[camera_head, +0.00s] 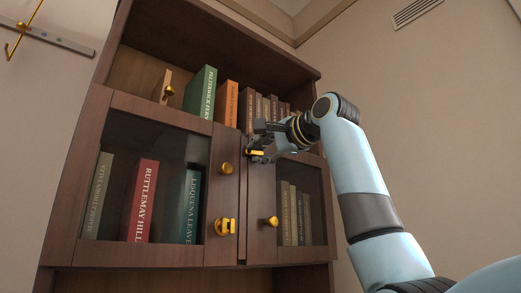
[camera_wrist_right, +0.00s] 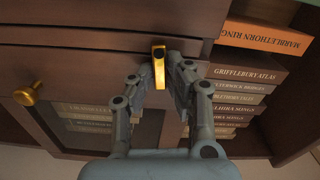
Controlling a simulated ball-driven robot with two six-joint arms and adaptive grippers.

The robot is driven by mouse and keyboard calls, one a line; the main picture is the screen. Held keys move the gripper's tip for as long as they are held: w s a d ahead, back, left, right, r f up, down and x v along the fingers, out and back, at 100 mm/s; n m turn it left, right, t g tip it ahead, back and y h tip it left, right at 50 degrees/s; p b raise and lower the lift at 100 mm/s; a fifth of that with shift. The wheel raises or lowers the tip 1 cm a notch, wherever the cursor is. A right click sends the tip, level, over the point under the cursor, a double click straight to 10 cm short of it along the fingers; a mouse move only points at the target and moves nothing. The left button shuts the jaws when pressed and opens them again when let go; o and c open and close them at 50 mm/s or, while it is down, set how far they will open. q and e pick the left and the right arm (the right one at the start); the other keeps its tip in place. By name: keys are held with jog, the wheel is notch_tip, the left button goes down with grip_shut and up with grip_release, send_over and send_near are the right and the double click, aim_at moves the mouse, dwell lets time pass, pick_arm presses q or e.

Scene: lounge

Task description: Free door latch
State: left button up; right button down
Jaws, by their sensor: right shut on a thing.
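A dark wood cabinet (camera_head: 166,108) has two glass-fronted doors: the left door (camera_head: 219,190) and the right door (camera_head: 260,190). A gold latch (camera_head: 254,153) sits at the top near where the doors meet, partly hidden by my right gripper (camera_head: 258,150). In the right wrist view the latch (camera_wrist_right: 158,66) stands between the fingertips of my right gripper (camera_wrist_right: 163,78), which is shut on it. My left gripper is not in view.
Books stand on the open shelf above, including a green one (camera_head: 202,92) and an orange one (camera_head: 227,101), close to my right arm. Clear wall lies to the right.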

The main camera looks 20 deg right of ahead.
aim_at(245, 144)
jog(key=shift+s+a+r+n+p, duration=0.25)
jog(key=shift+n+p, duration=0.8)
jog(key=shift+n, duration=1.65)
jog(key=shift+a+r+n+p, duration=0.5)
jog(key=shift+n+p, duration=0.5)
jog(key=shift+n, duration=1.7)
jog(key=shift+s+a+r+n+p, duration=0.2)
jog(key=shift+a+n+p, duration=0.6)
jog(key=shift+n, duration=1.9)
jog(key=shift+d+p, duration=0.3)
jog(key=c, duration=1.3)
grip_release()
jog(key=shift+r, duration=0.1)
jog(key=v, duration=1.2)
